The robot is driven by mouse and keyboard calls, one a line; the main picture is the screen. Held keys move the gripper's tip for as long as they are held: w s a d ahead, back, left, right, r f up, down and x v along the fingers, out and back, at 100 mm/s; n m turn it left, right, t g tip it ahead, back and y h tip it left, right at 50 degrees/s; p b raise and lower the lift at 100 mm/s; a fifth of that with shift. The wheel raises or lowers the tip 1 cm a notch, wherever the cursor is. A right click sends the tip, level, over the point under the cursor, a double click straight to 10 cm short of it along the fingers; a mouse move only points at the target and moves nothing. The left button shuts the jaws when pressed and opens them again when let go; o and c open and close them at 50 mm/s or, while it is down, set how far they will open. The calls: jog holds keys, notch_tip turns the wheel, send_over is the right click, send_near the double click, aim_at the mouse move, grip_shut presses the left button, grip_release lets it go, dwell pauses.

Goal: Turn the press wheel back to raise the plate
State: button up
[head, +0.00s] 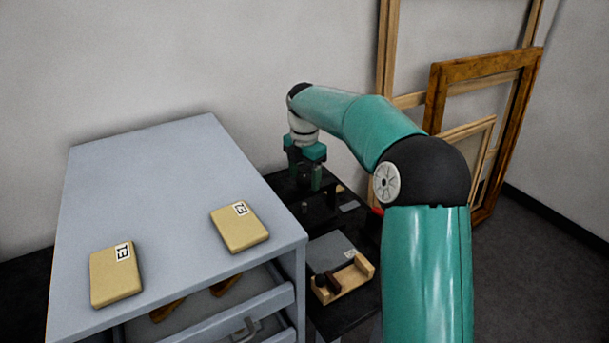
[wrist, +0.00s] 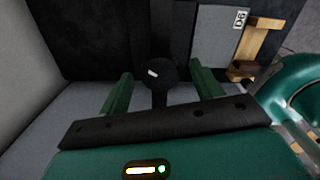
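My gripper (head: 306,168) points down over the black table beside the grey cabinet. In the wrist view its two green fingers (wrist: 162,76) stand wide apart, with nothing held. A black round knob on a dark stem (wrist: 158,72), with a small white mark on top, shows between the fingers and looks apart from both. It seems to be part of the press wheel, but I cannot tell for sure. The press plate cannot be made out; in the head view my gripper and arm hide much of that spot.
A grey cabinet (head: 180,180) bears two tan blocks (head: 116,275) (head: 239,228); its drawer below is partly open. On the black table (head: 335,322) are a grey labelled panel (head: 328,250) and a wooden holder (head: 347,281). Empty frames (head: 437,95) lean on the wall.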

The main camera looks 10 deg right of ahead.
aim_at(304, 178)
notch_tip(304, 178, up, 14)
jog(key=shift+f, duration=0.2)
dwell(0.5)
jog(key=shift+s, duration=0.1)
